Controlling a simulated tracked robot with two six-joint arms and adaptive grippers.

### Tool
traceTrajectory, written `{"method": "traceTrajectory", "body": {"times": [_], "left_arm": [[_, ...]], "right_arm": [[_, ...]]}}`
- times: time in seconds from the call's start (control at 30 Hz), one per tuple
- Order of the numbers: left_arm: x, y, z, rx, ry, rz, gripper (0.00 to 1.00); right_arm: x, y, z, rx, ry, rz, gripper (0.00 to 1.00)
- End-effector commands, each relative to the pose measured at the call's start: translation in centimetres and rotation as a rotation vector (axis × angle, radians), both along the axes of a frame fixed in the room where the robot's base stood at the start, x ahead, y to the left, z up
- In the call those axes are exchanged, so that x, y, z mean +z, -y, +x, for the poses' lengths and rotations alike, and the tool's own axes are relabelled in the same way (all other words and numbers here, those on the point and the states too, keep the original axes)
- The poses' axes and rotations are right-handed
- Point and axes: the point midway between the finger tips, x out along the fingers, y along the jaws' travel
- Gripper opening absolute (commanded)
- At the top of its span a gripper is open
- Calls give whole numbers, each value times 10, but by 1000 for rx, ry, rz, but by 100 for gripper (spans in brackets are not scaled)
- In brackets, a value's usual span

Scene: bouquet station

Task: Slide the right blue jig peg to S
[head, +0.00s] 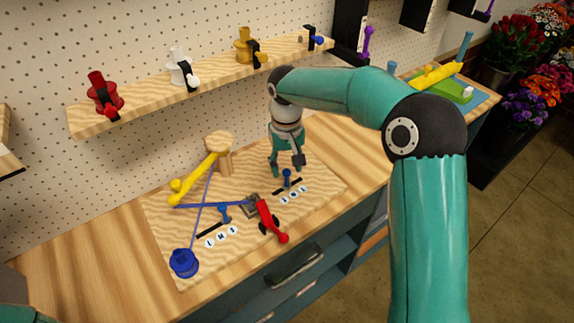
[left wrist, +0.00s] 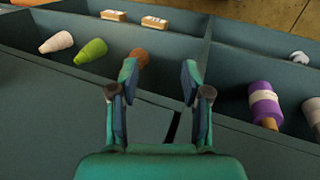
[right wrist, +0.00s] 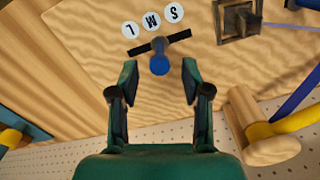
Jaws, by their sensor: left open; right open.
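The right blue jig peg (head: 287,177) stands upright in a short dark slot on the wooden jig board (head: 325,178). In the right wrist view the peg (right wrist: 159,64) sits near the middle of the slot (right wrist: 180,37), by the letter M; S (right wrist: 176,13) is at one end and L (right wrist: 131,29) at the other. My right gripper (head: 287,167) is open above and around the peg, pointing down. In the right wrist view its fingertips (right wrist: 159,76) are on either side of the peg, apart from it. My left gripper (left wrist: 157,80) is open and empty above compartments.
A left blue peg (head: 224,211) stands in a second slot. A red-handled tool (head: 271,221), blue spool (head: 184,262), wooden post (head: 222,158) and yellow tool (head: 190,182) are on the board. A shelf (head: 215,79) with coloured spools runs behind. The left table is clear.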

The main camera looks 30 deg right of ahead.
Motion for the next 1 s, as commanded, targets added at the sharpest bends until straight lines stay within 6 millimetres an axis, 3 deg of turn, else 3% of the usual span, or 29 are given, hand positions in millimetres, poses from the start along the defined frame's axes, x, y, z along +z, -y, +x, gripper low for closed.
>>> {"method": "traceTrajectory", "body": {"times": [0.4,0.7,1.0], "left_arm": [[1,0,0,0,0,0,48],[1,0,0,0,0,0,48],[0,0,0,0,0,0,48]], "right_arm": [[-8,0,0,-1,0,0,48],[-8,0,0,0,0,0,0],[-8,0,0,0,0,0,0]]}}
